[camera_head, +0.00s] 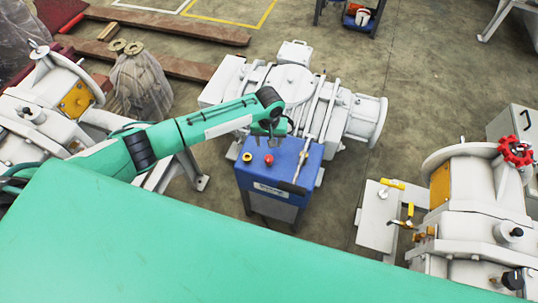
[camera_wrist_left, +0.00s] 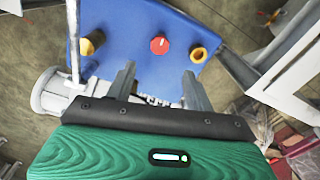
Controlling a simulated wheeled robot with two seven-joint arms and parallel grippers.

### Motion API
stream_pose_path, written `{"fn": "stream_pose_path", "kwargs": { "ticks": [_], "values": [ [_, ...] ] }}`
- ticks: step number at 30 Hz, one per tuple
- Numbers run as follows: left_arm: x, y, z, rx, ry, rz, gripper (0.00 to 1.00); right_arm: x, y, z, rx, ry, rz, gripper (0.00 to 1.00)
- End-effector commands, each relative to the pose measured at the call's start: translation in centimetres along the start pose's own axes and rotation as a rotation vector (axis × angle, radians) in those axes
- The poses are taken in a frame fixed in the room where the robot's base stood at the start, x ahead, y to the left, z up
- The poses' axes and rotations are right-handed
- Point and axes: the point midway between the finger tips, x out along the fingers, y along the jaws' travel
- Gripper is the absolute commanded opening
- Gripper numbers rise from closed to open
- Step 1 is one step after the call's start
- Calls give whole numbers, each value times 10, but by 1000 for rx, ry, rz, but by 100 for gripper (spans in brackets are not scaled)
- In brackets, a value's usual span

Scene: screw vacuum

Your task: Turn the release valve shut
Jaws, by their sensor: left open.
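A blue box (camera_head: 300,156) carries a small round red knob (camera_head: 269,159) on its top. In the left wrist view the red knob (camera_wrist_left: 158,45) has a light mark on its face. A yellow ring-shaped part (camera_wrist_left: 198,55) and a yellow knob (camera_wrist_left: 92,42) sit either side of it. My left gripper (camera_head: 270,137) is above the box's rear edge, fingers pointing down. In its wrist view the left gripper (camera_wrist_left: 158,88) is open with nothing between its fingers, the red knob beyond the fingertips. I cannot tell which control is the release valve. My right gripper is out of view.
A metal rod (camera_head: 303,158) rises at the box's right side. A white pump (camera_head: 292,78) stands behind. A red handwheel (camera_head: 515,151) and yellow-handled valves (camera_head: 392,184) are on equipment at the right. Wrapped equipment (camera_head: 141,88) and wooden beams (camera_head: 163,26) are at the left.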

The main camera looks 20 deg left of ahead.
Motion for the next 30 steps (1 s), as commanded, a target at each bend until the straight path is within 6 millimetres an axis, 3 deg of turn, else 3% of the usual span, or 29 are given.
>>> {"fn": "stream_pose_path", "kwargs": {
  "ticks": [6, 13, 18, 28, 30],
  "values": [
    [48, 0, 1, 0, -2, -3, 53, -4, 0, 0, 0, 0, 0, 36],
    [85, 0, 1, 1, -1, -1, 53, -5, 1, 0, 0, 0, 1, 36],
    [97, 1, 1, 2, 0, 1, 53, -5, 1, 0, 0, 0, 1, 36],
    [101, 0, 0, 2, 0, 1, 53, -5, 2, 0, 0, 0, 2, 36],
    [100, 0, 0, 2, 0, 1, 44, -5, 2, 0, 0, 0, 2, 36]
  ]
}}
